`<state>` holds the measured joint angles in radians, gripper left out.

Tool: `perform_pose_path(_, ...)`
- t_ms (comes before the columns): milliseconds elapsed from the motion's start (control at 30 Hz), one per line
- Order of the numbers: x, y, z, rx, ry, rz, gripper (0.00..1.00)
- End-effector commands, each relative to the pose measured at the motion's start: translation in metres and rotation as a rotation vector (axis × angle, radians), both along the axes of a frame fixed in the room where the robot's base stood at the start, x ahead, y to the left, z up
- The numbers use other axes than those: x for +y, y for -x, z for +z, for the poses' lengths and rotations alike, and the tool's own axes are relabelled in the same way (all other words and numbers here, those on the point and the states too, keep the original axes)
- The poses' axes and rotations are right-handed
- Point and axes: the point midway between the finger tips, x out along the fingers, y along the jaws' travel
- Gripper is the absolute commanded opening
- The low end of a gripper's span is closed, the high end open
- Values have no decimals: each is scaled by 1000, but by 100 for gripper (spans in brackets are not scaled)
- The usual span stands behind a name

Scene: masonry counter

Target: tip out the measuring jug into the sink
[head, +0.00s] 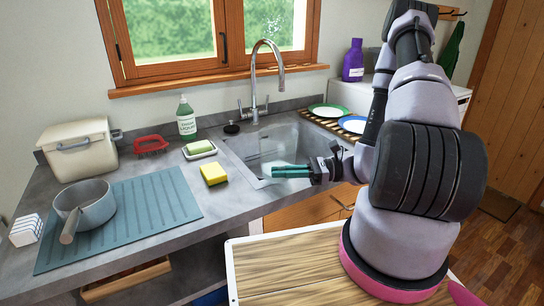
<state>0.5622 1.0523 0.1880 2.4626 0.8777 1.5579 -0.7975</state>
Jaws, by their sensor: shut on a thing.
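The grey sink (244,144) is set in the counter under the tall tap. My gripper (278,171) reaches in from the right, with its teal fingers over the front part of the sink. It is shut on a clear, faint thing (268,182), which looks like the measuring jug. The jug's outline is hard to make out against the basin. Its tilt and whether it holds anything cannot be told.
The tap (254,85) rises behind the sink. A yellow sponge (214,174), a soap dish (199,150) and a green bottle (186,118) stand left of it. Plates (328,111) lie on the right drainer. A saucepan (92,207) sits on the blue mat (155,215).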

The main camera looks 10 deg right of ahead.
Motion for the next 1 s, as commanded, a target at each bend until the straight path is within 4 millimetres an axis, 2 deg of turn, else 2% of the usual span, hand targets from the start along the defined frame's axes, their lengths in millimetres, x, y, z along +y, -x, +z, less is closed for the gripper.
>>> perform_pose_path(367,0,-7,15,160,-21,2,0)
perform_pose_path(700,-2,-19,46,327,-41,1,0)
perform_pose_path(1000,-4,-34,57,478,-60,1,0)
